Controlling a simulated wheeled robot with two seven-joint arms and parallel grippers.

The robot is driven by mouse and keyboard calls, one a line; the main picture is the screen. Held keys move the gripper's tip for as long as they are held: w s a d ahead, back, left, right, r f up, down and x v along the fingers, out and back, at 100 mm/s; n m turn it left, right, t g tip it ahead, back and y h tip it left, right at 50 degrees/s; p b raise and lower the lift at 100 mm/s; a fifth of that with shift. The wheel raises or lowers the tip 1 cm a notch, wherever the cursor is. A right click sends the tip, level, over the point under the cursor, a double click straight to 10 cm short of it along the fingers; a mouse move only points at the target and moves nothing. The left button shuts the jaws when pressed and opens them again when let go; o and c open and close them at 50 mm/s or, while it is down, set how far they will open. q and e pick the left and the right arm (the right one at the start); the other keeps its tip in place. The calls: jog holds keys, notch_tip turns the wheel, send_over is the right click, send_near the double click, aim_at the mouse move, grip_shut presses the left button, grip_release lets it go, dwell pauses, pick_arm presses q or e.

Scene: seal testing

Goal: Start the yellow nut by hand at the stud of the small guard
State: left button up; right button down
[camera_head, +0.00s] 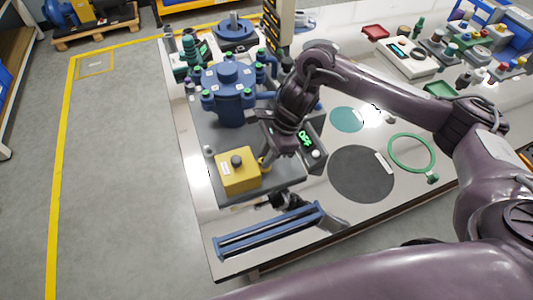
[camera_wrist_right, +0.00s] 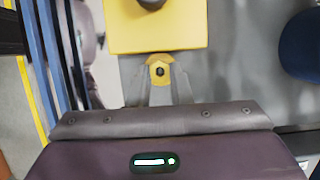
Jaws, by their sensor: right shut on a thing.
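The yellow box-shaped small guard (camera_head: 238,172) with a dark round knob on top sits on the dark plate in the head view. It fills the top of the right wrist view (camera_wrist_right: 132,28). My right gripper (camera_head: 266,160) points down at the box's right side. In the right wrist view its fingers (camera_wrist_right: 159,80) are shut on the yellow nut (camera_wrist_right: 159,72), which has a dark centre. The nut is close to the box's near edge in that view. I cannot tell whether the nut touches the stud; the stud is not clearly visible. My left gripper is not in view.
A blue-railed frame (camera_head: 268,230) lies near the table's front edge. A blue machine (camera_head: 228,90) stands behind the box. A small unit with a green display (camera_head: 305,138), a dark round mat (camera_head: 360,174) and a green ring (camera_head: 411,135) are to the right.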

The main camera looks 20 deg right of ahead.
jog(key=shift+f, duration=0.1)
dwell(0.8)
jog(key=m, duration=0.1)
jog(key=m+t, duration=0.1)
jog(key=shift+s+m, duration=0.25)
jog(key=shift+m, duration=0.15)
jog(key=shift+m+t, duration=0.3)
jog(key=shift+m, duration=0.3)
jog(key=shift+s+m+t+p, duration=0.1)
jog(key=shift+m+t+p, duration=0.3)
jog(key=shift+m, duration=0.4)
jog(key=shift+a+m+t+h+p, duration=0.1)
jog(key=shift+m+t+h+p, duration=0.3)
jog(key=shift+m, duration=0.8)
jog(key=shift+s+f, duration=0.1)
